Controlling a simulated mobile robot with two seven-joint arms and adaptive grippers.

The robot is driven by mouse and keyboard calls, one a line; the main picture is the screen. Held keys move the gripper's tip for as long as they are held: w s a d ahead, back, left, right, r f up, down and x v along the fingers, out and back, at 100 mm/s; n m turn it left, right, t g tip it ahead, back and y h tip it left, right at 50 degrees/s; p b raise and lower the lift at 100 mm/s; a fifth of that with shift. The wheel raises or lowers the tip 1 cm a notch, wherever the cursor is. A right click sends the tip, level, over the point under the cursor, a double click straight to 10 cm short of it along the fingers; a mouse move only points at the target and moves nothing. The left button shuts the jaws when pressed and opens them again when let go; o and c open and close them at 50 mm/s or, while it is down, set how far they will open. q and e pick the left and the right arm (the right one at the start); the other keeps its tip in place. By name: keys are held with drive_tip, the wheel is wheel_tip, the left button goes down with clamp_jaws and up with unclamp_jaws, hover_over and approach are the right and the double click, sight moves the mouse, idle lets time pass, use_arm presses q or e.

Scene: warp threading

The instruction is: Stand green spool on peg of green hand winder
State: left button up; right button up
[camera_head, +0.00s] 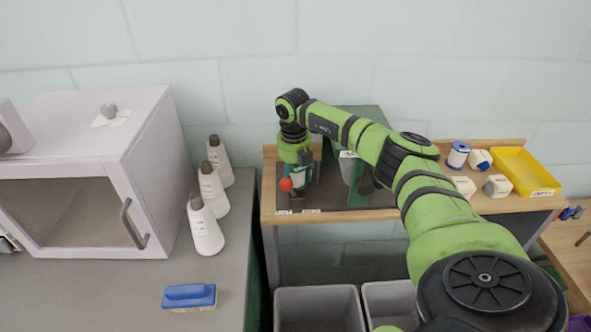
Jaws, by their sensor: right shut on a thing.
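My right gripper (302,163) points down over the left part of the wooden shelf top. It is shut on a small pale and green thing (297,177), which looks like the green spool and is partly hidden by the fingers. A red ball knob (286,184) shows just left of and below it, apparently part of a hand winder. A dark green body (367,117) stands behind my right arm, mostly covered by it. The peg is hidden, and I cannot tell whether the spool touches it. My left gripper is not in view.
A dark mat (335,202) lies on the wooden shelf top (268,203). Right of my arm are a blue spool (457,155), several white blocks and a yellow tray (548,192). White bottles (205,228) and a blue brush (189,296) stand or lie left. Grey bins (318,290) sit below.

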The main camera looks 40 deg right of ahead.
drive_tip(key=o, duration=1.2)
drive_tip(key=shift+o, duration=0.2)
drive_tip(key=shift+r, duration=0.15)
wheel_tip(320, 180, up, 12)
drive_tip(key=shift+s+a, duration=0.2)
drive_tip(key=shift+a, duration=0.15)
drive_tip(key=shift+f, duration=0.25)
